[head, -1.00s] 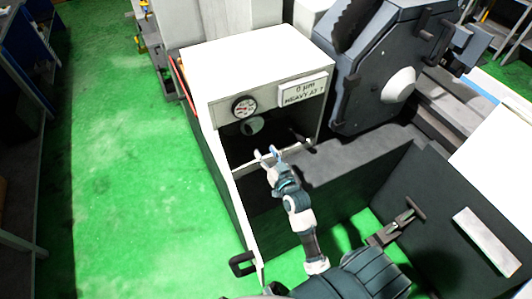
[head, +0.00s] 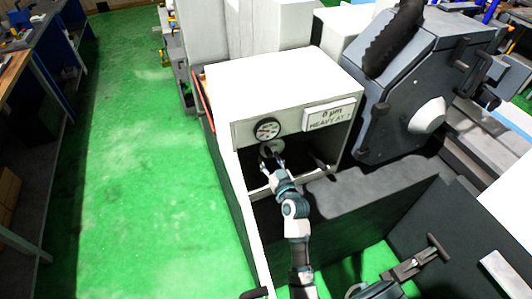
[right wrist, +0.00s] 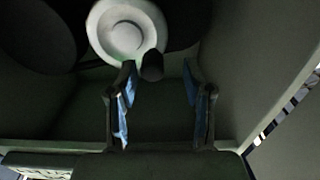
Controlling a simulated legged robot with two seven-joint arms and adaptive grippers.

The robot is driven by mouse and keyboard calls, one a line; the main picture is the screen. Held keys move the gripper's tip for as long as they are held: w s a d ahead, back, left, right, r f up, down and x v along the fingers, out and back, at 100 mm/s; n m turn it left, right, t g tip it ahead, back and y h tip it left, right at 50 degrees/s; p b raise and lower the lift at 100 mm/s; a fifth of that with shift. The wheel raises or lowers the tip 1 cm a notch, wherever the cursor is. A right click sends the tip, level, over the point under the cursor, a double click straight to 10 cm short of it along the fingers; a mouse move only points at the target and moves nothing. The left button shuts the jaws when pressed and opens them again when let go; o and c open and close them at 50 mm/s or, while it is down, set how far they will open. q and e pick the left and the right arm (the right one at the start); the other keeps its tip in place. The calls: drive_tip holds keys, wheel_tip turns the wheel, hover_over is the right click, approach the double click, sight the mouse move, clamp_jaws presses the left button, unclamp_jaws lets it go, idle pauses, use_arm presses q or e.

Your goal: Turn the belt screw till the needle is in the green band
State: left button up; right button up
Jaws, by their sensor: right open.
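The gauge (head: 267,129) is a round dial with a dark rim, white and red on its face, on the front of the white cabinet (head: 285,78). Its needle and green band are too small to tell. Below it, a pale round wheel (head: 274,146) shows in the opening and in the right wrist view (right wrist: 122,35). A small dark knob (right wrist: 152,66), possibly the belt screw, stands at the wheel's lower right, just beyond the gap between my fingertips. My right gripper (head: 272,159) is open and empty at the opening; its blue-padded fingers show in the right wrist view (right wrist: 160,80).
The opening's lower edge (head: 258,190) runs under my right gripper. A large grey machine housing (head: 410,90) stands to the right. Green floor (head: 140,170) is clear on the left.

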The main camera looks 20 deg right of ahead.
sight(270, 153)
drive_tip(key=shift+w+d, duration=0.2)
drive_tip(key=shift+w, duration=0.45)
drive_tip(key=shift+w+d, duration=0.2)
drive_tip(key=shift+w, duration=0.4)
drive_tip(key=shift+w+d, duration=0.2)
drive_tip(key=shift+w, duration=0.1)
drive_tip(key=shift+w+d+f, duration=0.1)
drive_tip(key=shift+w+d, duration=0.05)
drive_tip(key=shift+w, duration=0.05)
drive_tip(key=shift+d, duration=0.1)
drive_tip(key=shift+a, duration=0.3)
drive_tip(key=c, duration=0.3)
drive_tip(key=shift+a, duration=0.15)
clamp_jaws()
use_arm(q)
drive_tip(key=shift+w+d+r, duration=0.15)
drive_tip(key=shift+w+d, duration=0.1)
drive_tip(key=shift+w, duration=0.05)
drive_tip(key=shift+r, duration=0.1)
